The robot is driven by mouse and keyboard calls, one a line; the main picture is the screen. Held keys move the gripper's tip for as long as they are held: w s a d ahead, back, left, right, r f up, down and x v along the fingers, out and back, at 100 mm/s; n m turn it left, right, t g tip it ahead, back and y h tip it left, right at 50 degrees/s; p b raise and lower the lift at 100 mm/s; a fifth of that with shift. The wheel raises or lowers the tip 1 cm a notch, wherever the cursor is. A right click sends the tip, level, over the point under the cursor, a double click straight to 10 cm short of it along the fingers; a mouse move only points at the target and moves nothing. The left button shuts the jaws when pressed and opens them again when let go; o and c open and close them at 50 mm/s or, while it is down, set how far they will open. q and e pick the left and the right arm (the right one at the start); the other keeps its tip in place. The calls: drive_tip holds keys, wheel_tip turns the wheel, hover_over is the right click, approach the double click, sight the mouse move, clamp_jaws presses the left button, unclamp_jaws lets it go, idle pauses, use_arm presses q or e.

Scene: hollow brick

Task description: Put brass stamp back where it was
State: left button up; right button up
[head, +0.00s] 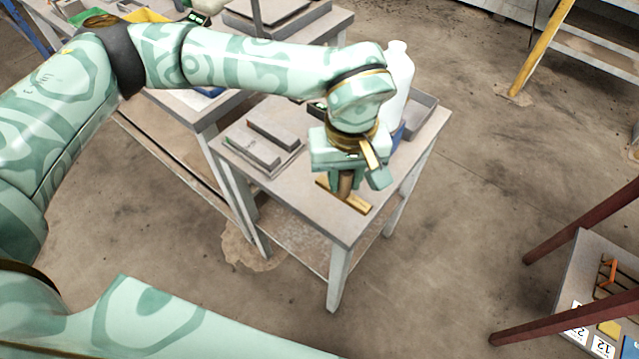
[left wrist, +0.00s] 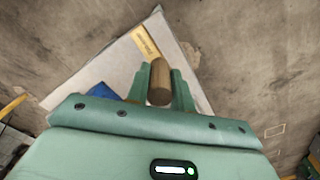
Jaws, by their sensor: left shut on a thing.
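The stamp's brown wooden handle (head: 346,184) is upright between the fingers of my left gripper (head: 349,178), low over the front corner of a small grey table (head: 345,226). In the left wrist view the handle (left wrist: 159,84) shows end-on, with my left gripper (left wrist: 160,90) shut on it. A brass strip (head: 358,204) lies under the handle, close to the table top; its lettered end shows in the left wrist view (left wrist: 147,43). I cannot tell whether it is joined to the handle or touches the table. My right gripper is not in view.
A grey tray with dark blocks (head: 262,145) lies left of the gripper. A white bottle (head: 398,80), a blue thing (head: 397,136) and a grey tray (head: 421,108) stand behind it. A dark red-legged stand (head: 573,262) is far right.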

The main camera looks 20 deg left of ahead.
use_arm(q)
drive_tip(key=w+a+f, duration=0.1)
drive_tip(key=f, duration=0.1)
drive_tip(key=w+a+f+b, duration=0.1)
drive_tip(key=w+a+f, duration=0.2)
drive_tip(key=a+f, duration=0.1)
drive_tip(key=shift+w+a+f+b, duration=0.2)
drive_tip(key=shift+a+f+b, duration=0.05)
drive_tip(key=shift+f+b, duration=0.15)
wheel_tip(320, 180, down, 4)
drive_tip(key=shift+w+a+r+b, duration=0.1)
drive_tip(key=shift+a+r+b, duration=0.1)
drive_tip(key=shift+b, duration=0.5)
drive_tip(key=shift+r, duration=0.15)
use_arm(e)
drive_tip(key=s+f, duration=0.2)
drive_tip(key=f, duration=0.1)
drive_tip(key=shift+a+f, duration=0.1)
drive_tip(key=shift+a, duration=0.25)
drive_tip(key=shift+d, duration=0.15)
use_arm(q)
drive_tip(key=o, duration=0.8)
wheel_tip(320, 180, up, 12)
drive_tip(key=p, duration=0.3)
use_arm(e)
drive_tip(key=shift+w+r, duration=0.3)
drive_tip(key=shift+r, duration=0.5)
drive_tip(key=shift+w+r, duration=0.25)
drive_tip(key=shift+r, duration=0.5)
